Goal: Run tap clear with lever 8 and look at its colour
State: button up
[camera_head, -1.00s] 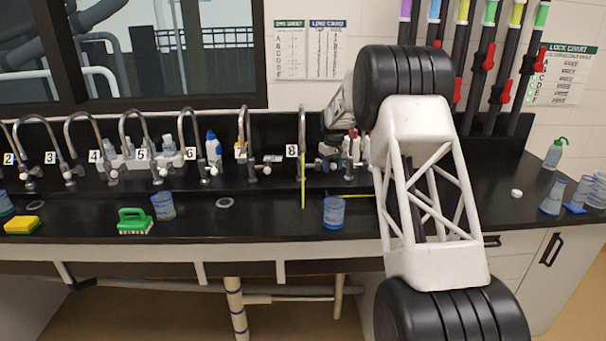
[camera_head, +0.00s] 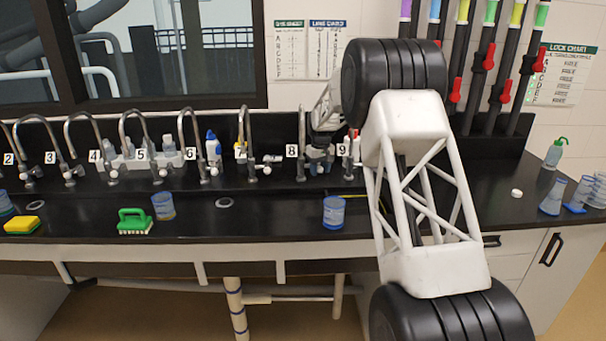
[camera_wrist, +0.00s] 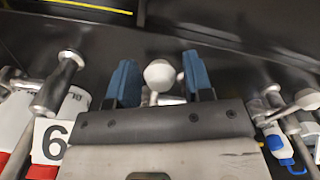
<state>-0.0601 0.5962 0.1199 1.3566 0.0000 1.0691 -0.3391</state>
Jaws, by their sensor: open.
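Tap 8 (camera_head: 301,130) stands beside its label 8 (camera_head: 291,150) in the head view; no coloured stream shows below its spout. My gripper (camera_head: 320,152) is at the back of the counter just right of this tap, between labels 8 and 9. In the wrist view my gripper (camera_wrist: 160,80) is open, with its blue fingers on either side of a pale rounded lever knob (camera_wrist: 159,74). Gaps show on both sides of the knob. From its place this looks like lever 8, but the head view hides it behind my gripper.
Label 9 (camera_head: 342,150) is close on the right; it appears upside down in the wrist view (camera_wrist: 52,141). A clear blue cup (camera_head: 333,212) stands on the counter in front. A green brush (camera_head: 135,221) and a yellow sponge (camera_head: 22,224) lie farther left.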

jog(key=shift+d+r, duration=0.1)
dwell(0.4)
jog(key=shift+r, duration=3.4)
jog(key=shift+s+r, duration=0.3)
jog(key=shift+r, duration=0.1)
jog(key=s+d+r+m, duration=0.1)
jog(key=s+r, duration=0.4)
jog(key=s, duration=0.6)
jog(key=s+d+r+m+t, duration=0.15)
jog(key=s+r, duration=0.35)
jog(key=s, duration=0.7)
jog(key=s+d+r, duration=0.2)
jog(key=s+r, duration=0.3)
jog(key=s, duration=0.6)
jog(key=s+f, duration=0.2)
jog(key=s, duration=1)
jog(key=s+d+f+m, duration=0.1)
jog(key=s+f, duration=0.2)
jog(key=s, duration=1)
jog(key=s+f+m+t, duration=0.1)
jog(key=s+f, duration=0.2)
jog(key=s, duration=0.9)
jog(key=shift+s+d, duration=0.3)
jog(key=shift+d, duration=0.1)
